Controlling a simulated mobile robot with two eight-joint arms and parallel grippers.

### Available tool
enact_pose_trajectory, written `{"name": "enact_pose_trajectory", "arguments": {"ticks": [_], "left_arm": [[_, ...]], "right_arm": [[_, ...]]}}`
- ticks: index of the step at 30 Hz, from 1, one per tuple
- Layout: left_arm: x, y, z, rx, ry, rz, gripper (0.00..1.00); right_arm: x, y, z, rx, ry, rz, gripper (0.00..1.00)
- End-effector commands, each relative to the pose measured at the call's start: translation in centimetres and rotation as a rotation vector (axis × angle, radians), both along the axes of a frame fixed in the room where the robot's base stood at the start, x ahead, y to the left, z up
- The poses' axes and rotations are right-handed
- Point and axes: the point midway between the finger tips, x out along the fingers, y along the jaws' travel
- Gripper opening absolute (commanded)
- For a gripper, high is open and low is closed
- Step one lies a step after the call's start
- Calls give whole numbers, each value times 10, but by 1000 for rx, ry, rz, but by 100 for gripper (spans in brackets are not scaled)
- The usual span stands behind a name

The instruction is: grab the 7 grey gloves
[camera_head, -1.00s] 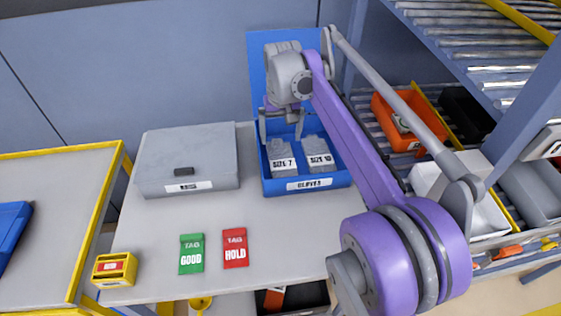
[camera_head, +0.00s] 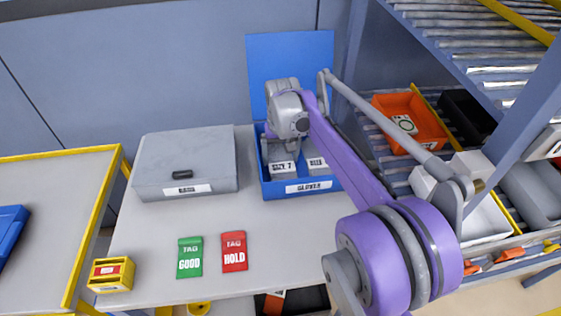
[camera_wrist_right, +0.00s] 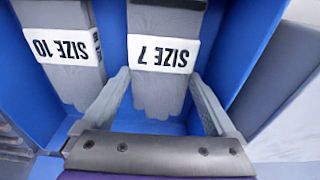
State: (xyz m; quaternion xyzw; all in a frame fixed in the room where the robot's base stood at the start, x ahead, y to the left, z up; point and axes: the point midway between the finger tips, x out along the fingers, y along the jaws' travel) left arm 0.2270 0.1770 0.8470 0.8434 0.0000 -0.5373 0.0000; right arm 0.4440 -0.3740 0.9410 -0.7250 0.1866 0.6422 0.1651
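The grey gloves with the white SIZE 7 band (camera_head: 282,168) lie in the left side of the blue GLOVES box (camera_head: 300,187). They also show large in the right wrist view (camera_wrist_right: 160,98), with the band upside down. My right gripper (camera_head: 281,147) is down in the box, open. My left gripper is not in view.
The box's blue lid (camera_head: 290,58) stands open behind it. A closed grey case (camera_head: 187,155) is left of the box. A green GOOD tag (camera_head: 190,257) and red HOLD tag (camera_head: 234,252) lie in front. A roller rack with an orange bin (camera_head: 410,118) is right.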

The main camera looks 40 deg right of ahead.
Motion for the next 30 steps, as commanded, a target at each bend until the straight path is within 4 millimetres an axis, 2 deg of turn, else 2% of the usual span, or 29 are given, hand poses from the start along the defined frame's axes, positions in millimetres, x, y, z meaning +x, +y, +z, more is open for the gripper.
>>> {"name": "enact_pose_trajectory", "arguments": {"ticks": [1, 8, 17, 20, 30], "left_arm": [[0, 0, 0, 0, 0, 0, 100], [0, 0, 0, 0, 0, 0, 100], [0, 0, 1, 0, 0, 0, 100], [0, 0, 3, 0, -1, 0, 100], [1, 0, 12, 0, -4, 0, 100]], "right_arm": [[0, 0, 0, 0, 0, 0, 78], [0, 0, 0, 0, 0, 0, 37], [0, 0, 6, 0, 0, 0, 36], [0, 0, 20, 0, 0, -1, 36], [0, 0, 85, 0, 0, 0, 36]]}}
